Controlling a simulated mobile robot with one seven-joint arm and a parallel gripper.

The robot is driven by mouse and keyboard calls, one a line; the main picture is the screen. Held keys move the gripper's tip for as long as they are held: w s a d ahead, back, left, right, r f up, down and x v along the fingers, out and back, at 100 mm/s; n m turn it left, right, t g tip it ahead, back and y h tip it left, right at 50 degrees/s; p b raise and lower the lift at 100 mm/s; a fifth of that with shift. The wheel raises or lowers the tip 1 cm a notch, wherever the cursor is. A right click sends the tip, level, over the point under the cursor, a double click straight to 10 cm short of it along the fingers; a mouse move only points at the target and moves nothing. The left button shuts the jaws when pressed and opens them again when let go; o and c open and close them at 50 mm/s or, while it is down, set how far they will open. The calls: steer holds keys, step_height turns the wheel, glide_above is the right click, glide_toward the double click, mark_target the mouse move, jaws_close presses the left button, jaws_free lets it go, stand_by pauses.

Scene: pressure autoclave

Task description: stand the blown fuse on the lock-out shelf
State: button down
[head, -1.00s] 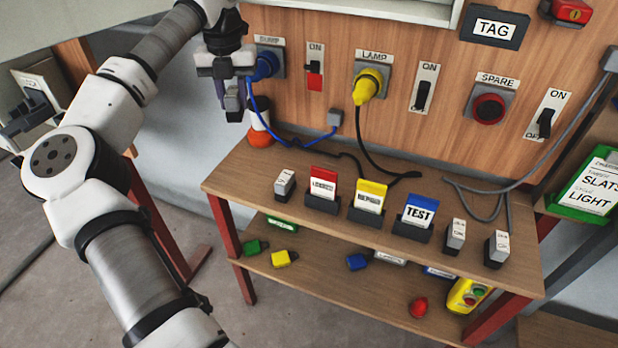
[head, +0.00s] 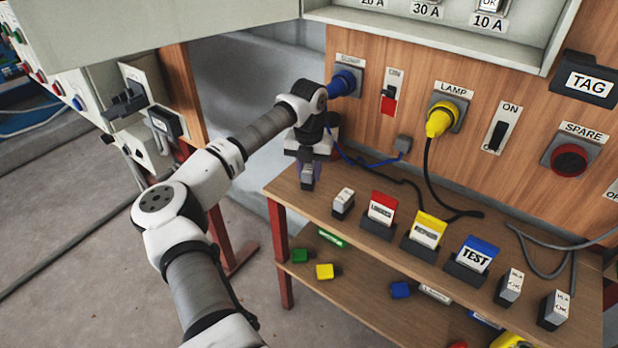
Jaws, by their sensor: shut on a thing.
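My gripper (head: 307,175) points down over the back left end of the bench's upper shelf (head: 292,192). It is shut on a small grey block, which looks like the fuse (head: 307,183); the fingers hide most of it and no label is readable. The held block is close above the wood; I cannot tell whether it touches. Another small grey-and-white fuse (head: 343,204) stands upright just to the right. Two more fuses, with labels that seem to read OK, stand at the right, one (head: 510,287) beside the other (head: 555,309).
Red (head: 381,211), yellow (head: 427,232) and blue TEST (head: 474,256) cards stand in dark holders along the shelf. A blue cable and a black cable (head: 430,170) lie behind. Coloured padlock-like blocks (head: 324,271) lie on the lower shelf.

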mark_target(309, 179)
step_height(309, 179, down, 3)
steer(key=shift+f, duration=0.1)
steer(key=c, duration=1.1)
jaws_free()
step_height(309, 179, up, 12)
steer(key=shift+r+b, duration=0.1)
steer(key=shift+b, duration=0.65)
